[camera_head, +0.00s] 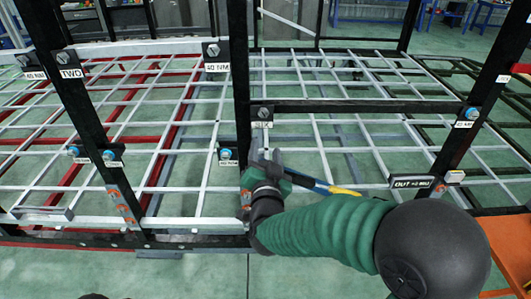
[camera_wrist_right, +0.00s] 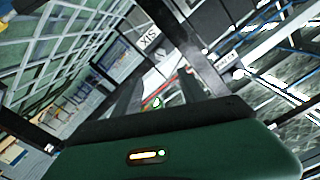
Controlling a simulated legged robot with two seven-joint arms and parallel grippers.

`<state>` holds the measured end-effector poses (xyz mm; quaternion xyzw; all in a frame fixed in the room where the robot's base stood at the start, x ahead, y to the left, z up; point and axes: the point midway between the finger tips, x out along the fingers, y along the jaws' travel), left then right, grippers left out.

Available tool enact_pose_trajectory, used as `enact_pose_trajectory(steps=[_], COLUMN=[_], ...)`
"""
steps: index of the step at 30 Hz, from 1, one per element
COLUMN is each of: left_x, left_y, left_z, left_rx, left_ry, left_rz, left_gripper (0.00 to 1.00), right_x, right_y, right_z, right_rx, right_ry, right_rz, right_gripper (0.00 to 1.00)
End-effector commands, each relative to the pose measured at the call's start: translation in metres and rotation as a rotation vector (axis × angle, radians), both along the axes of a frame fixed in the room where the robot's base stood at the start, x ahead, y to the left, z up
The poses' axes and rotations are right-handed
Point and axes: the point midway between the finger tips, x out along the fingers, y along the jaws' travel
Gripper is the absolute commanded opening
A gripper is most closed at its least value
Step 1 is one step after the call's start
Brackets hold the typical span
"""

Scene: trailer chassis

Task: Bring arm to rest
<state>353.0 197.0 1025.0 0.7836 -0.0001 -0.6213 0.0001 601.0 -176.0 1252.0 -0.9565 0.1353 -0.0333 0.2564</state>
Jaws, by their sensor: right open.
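My right arm, in a ribbed green sleeve, reaches in from the lower right of the head view. My right gripper (camera_head: 262,163) is beside the foot of the middle black post (camera_head: 239,90), in front of the white grid. Its fingers are small and partly hidden in the head view. In the right wrist view the gripper (camera_wrist_right: 165,95) is open, with nothing visible between its fingers. A tool with a blue and yellow handle (camera_head: 330,187) shows just right of the gripper; I cannot tell what it rests on. My left gripper is not in view.
The black chassis frame carries a white grid (camera_head: 340,140), several bolts and labels such as "TWO" (camera_head: 71,73), "SIX" (camera_head: 263,124) and "OUT" (camera_head: 411,182). A lower black rail (camera_head: 200,240) runs across the front. An orange surface (camera_head: 508,245) lies at the right. Green floor is clear in front.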

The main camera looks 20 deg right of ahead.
Motion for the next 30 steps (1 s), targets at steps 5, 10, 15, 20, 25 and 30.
enact_pose_trajectory(steps=[5,10,15,20,25,30], left_x=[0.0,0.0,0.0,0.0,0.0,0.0], left_y=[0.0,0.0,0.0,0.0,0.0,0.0], left_z=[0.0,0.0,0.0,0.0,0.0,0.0], left_rx=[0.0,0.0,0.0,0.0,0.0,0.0], left_ry=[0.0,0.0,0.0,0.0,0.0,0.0], left_rz=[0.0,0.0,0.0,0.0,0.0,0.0], left_gripper=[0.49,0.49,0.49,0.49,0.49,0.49], right_x=[0.0,-0.002,-0.052,-0.16,-0.236,-0.25], right_y=[0.0,0.008,0.025,0.005,-0.018,-0.022], right_z=[0.0,-0.02,-0.116,-0.197,-0.224,-0.227], right_rx=[0.0,-0.023,-0.132,-0.223,-0.255,-0.26], right_ry=[0.0,0.095,0.547,1.036,1.319,1.373], right_rz=[0.0,0.07,0.329,0.505,0.574,0.586], right_gripper=[0.49,0.49,0.49,0.49,0.49,0.49])
